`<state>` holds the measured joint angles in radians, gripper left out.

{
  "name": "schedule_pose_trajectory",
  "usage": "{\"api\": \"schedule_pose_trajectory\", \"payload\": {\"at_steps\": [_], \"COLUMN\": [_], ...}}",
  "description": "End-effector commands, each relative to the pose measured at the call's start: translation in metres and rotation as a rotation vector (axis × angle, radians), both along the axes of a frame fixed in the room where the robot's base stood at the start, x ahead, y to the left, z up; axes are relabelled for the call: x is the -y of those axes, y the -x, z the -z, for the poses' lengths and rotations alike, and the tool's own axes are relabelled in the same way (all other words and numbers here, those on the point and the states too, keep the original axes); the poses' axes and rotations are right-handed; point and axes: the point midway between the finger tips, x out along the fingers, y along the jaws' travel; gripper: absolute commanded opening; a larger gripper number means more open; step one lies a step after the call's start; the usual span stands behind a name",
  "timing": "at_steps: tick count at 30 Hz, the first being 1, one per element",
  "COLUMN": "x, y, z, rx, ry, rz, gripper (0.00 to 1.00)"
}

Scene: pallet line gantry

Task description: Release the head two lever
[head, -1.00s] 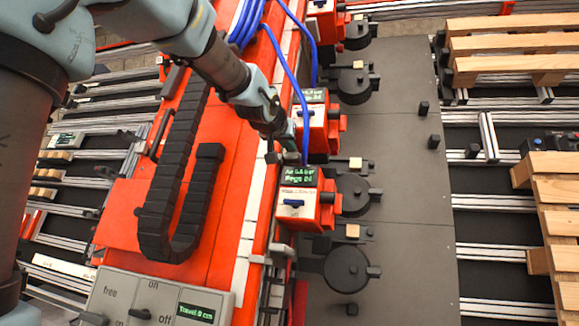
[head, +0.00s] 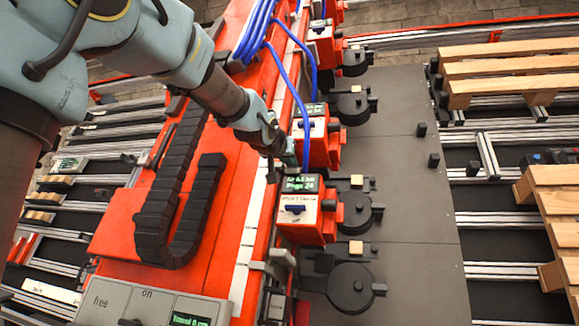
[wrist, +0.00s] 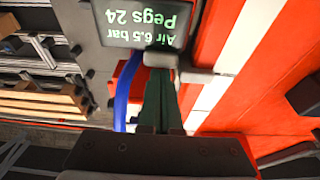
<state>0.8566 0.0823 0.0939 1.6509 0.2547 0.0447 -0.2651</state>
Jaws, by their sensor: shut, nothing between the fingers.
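My gripper (head: 287,160) is shut with nothing in it, on the left side of the row of red heads, just beyond the display of the nearer head. In the wrist view its dark fingers (wrist: 160,105) point at a small grey lever-like part (wrist: 162,59), with a grey bar (wrist: 195,73) beside it. The tips overlap that part's near edge; I cannot tell if they touch. The nearer red head (head: 307,222) has a blue switch and a display (head: 301,183) reading air pressure and pegs. Another red head (head: 318,148) stands behind. No label shows which head is two.
Blue hoses (head: 283,62) arch over the gantry, and one (wrist: 124,100) runs close left of my fingers. A black cable chain (head: 175,190) lies on the red beam. A grey control panel (head: 150,308) is in front. Wooden pallets (head: 510,70) are at right.

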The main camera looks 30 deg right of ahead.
Motion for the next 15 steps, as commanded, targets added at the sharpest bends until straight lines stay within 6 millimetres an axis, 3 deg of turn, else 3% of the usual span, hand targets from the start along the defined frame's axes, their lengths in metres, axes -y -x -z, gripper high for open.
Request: {"api": "schedule_pose_trajectory", "payload": {"at_steps": [15], "x": [-0.0004], "y": [0.0007], "z": [0.0128], "rx": [-0.007], "ry": [-0.007], "rz": [-0.001], "gripper": [0.00]}}
